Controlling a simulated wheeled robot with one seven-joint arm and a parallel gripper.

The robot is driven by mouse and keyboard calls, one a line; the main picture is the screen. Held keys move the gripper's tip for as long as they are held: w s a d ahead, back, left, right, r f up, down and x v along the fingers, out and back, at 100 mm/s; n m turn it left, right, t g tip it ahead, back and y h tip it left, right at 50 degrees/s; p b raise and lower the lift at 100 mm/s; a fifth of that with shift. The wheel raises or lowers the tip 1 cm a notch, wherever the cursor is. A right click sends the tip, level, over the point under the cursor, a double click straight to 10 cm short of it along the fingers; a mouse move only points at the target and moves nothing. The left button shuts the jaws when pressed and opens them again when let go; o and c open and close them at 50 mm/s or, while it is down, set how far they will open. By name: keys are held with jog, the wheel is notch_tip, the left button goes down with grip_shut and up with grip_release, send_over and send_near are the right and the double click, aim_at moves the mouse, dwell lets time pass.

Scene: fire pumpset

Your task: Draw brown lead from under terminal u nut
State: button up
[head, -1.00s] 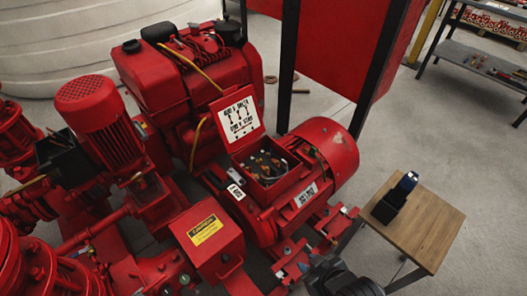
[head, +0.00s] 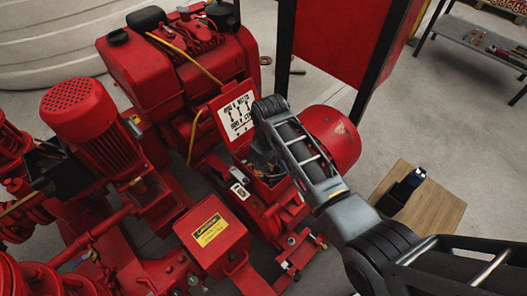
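The red motor (head: 335,138) carries an open terminal box (head: 277,188). Its lid stands raised, with a white wiring diagram (head: 236,116) on the inside. My arm reaches in from the lower right, and its end points down over the box. My gripper lies at or behind the arm's end, mostly hidden by my own wrist, so its fingers cannot be made out. A few small coloured leads (head: 262,161) show in the box beside the arm. The brown lead, terminal u and its nut cannot be told apart here; my arm covers much of the box.
A red box with a yellow caution label (head: 211,230) stands in front of the motor. The red engine (head: 180,65) is behind left, and a black-framed red panel (head: 335,40) behind. A wooden table (head: 430,212) with a dark holder (head: 398,194) stands right.

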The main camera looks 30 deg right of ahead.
aim_at(267, 175)
jog(key=shift+w+r, duration=0.1)
jog(key=shift+w, duration=0.2)
jog(key=shift+f+b, duration=3.45)
jog(key=shift+b, duration=0.25)
jog(key=shift+c, duration=0.2)
grip_shut()
